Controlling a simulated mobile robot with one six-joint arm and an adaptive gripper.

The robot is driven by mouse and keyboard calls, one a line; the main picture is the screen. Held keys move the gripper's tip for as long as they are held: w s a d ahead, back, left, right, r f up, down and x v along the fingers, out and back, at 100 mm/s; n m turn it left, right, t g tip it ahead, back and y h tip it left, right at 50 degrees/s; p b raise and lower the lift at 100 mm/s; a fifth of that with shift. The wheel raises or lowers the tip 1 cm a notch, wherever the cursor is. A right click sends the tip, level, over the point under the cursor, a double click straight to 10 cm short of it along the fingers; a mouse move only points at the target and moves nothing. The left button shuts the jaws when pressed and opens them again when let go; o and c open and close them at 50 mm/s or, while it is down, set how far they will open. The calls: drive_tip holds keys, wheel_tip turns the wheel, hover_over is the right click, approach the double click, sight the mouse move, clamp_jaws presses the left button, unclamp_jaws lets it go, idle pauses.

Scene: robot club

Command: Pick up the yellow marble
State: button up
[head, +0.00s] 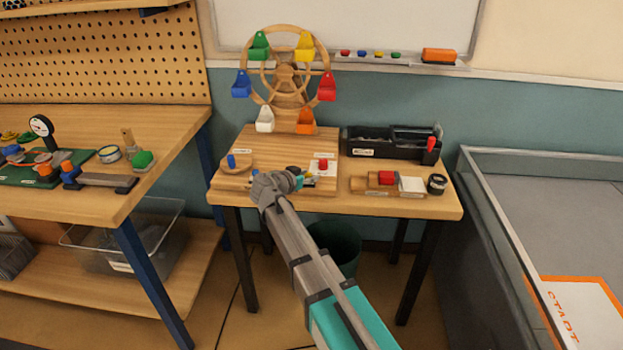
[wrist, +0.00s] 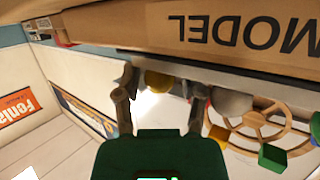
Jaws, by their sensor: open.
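In the wrist view a yellow rounded thing (wrist: 158,80), which looks like the yellow marble, shows between and just beyond the two fingertips of my gripper (wrist: 160,92). The fingers are spread, with bare space on both sides of it. Its upper part is cut off by a dark edge. In the head view my gripper (head: 290,180) is low over the front of the wooden board (head: 245,140) on the small table. A tiny yellow spot (head: 309,183) shows by its tip, too small to name surely.
A toy Ferris wheel (head: 285,75) with coloured buckets stands behind my gripper. A black toolbox (head: 390,143) and a small board with a red piece (head: 387,178) are to the right. In the wrist view a grey rounded thing (wrist: 231,101) is near the right finger.

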idle(0.5)
drive_tip(key=c, duration=0.6)
drive_tip(key=shift+c, duration=0.2)
drive_tip(key=shift+r, duration=0.15)
wheel_tip(320, 180, up, 3)
drive_tip(key=p, duration=0.3)
drive_tip(key=s+r+p, duration=0.9)
drive_tip(key=s+p, duration=0.1)
drive_tip(key=s, duration=0.4)
drive_tip(key=shift+d+r, duration=0.25)
drive_tip(key=shift+r, duration=0.15)
drive_tip(key=shift+w, duration=0.15)
